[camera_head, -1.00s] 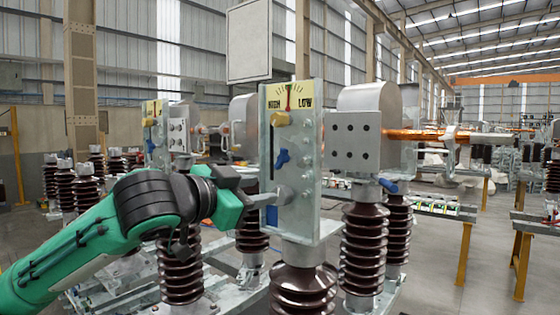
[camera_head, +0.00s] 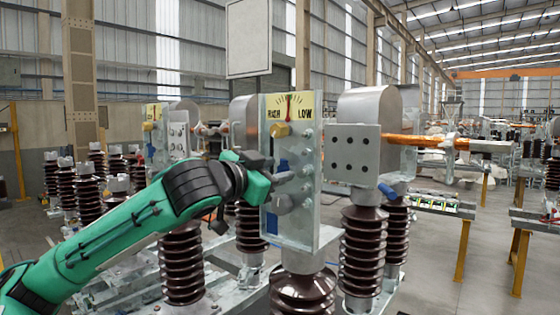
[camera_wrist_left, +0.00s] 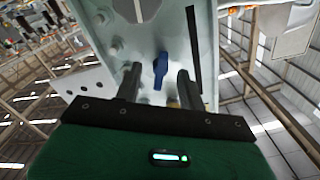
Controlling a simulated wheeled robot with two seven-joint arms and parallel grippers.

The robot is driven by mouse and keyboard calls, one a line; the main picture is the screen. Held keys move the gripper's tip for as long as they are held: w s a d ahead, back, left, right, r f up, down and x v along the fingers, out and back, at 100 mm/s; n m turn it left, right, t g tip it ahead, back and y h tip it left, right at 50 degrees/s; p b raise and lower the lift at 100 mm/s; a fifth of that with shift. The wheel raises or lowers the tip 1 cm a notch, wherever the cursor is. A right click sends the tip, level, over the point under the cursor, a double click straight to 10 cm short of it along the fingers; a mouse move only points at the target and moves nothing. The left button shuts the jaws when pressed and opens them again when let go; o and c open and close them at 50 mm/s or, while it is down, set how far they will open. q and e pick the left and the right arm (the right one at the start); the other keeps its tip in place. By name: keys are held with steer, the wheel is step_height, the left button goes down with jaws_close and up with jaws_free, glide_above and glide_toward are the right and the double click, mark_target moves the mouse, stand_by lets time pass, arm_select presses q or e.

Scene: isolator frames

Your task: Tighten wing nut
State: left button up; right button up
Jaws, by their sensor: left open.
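The blue wing nut (camera_wrist_left: 160,68) is on the grey metal plate (camera_wrist_left: 208,40) and shows between my fingers in the left wrist view. In the head view the wing nut (camera_head: 283,164) is mostly hidden behind my left gripper (camera_head: 286,189), which is at the front of the plate (camera_head: 307,228). My left gripper (camera_wrist_left: 159,72) is open, with one finger on each side of the wing nut. A gap shows between nut and fingers. I cannot tell how deep the fingertips reach. My right gripper is not in view.
A yellow HIGH/LOW dial (camera_head: 290,106) with a brass knob (camera_head: 280,130) sits above the nut. Bolts line the plate's right side. A grey box (camera_head: 355,151) stands to the right, and brown ribbed insulators (camera_head: 363,250) stand below.

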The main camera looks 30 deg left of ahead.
arm_select(q)
steer(key=shift+w+d, duration=0.1)
steer(key=shift+w, duration=1)
jaws_close()
steer(key=shift+p, duration=0.3)
